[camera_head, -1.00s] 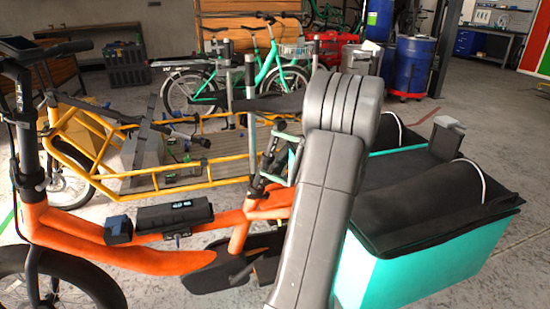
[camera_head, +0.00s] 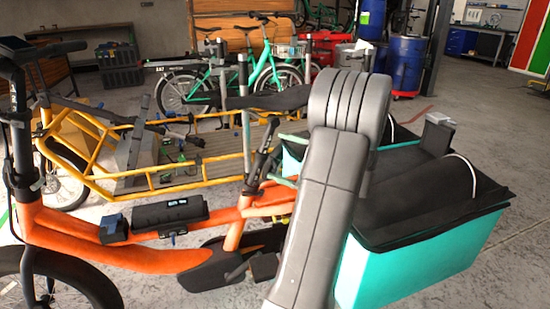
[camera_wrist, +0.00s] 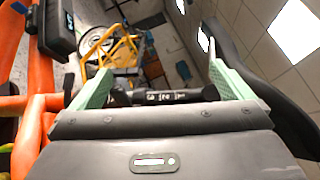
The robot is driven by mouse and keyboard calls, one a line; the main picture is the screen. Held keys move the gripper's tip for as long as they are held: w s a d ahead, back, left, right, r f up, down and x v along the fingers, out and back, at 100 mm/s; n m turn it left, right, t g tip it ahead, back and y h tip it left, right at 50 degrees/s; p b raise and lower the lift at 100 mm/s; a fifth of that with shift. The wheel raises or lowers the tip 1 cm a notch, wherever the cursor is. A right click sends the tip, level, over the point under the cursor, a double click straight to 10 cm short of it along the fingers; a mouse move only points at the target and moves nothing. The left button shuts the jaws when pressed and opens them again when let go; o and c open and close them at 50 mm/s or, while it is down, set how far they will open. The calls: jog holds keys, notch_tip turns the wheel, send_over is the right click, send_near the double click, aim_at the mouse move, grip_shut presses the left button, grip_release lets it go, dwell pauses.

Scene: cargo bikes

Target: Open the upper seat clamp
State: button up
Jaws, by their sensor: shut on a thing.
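My gripper (camera_head: 285,162) is beside the seat post, partly hidden behind my arm. In the wrist view, my gripper's two green fingers (camera_wrist: 166,88) stand wide apart, with a dark bar (camera_wrist: 180,96) bearing white marks spanning between them; it looks like part of the seat post. The saddle also shows in the wrist view (camera_wrist: 262,75), to the right. The upper seat clamp cannot be made out clearly.
A teal cargo box (camera_head: 400,270) with a black cover is close at the right. A yellow cargo bike (camera_head: 110,160) stands just behind the orange one, and a teal bike (camera_head: 270,72) farther back. Open floor (camera_head: 490,270) lies at the far right.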

jog(key=shift+s+d+r, duration=0.4)
jog(key=shift+d+r, duration=0.1)
jog(key=shift+d, duration=0.15)
jog(key=c, duration=0.7)
jog(key=shift+s+d+f, duration=0.15)
jog(key=shift+d, duration=0.1)
jog(key=c, duration=0.4)
jog(key=v, duration=0.3)
jog(key=s+v, duration=0.1)
jog(key=v, duration=0.2)
jog(key=a+f+v, duration=0.1)
jog(key=v, duration=0.2)
jog(key=shift+s+d+f+b, duration=0.15)
jog(key=shift+s+d+b, duration=0.15)
jog(key=shift+s+b, duration=0.15)
jog(key=shift+c, duration=0.2)
jog(key=shift+p, duration=0.3)
jog(key=shift+o, duration=0.4)
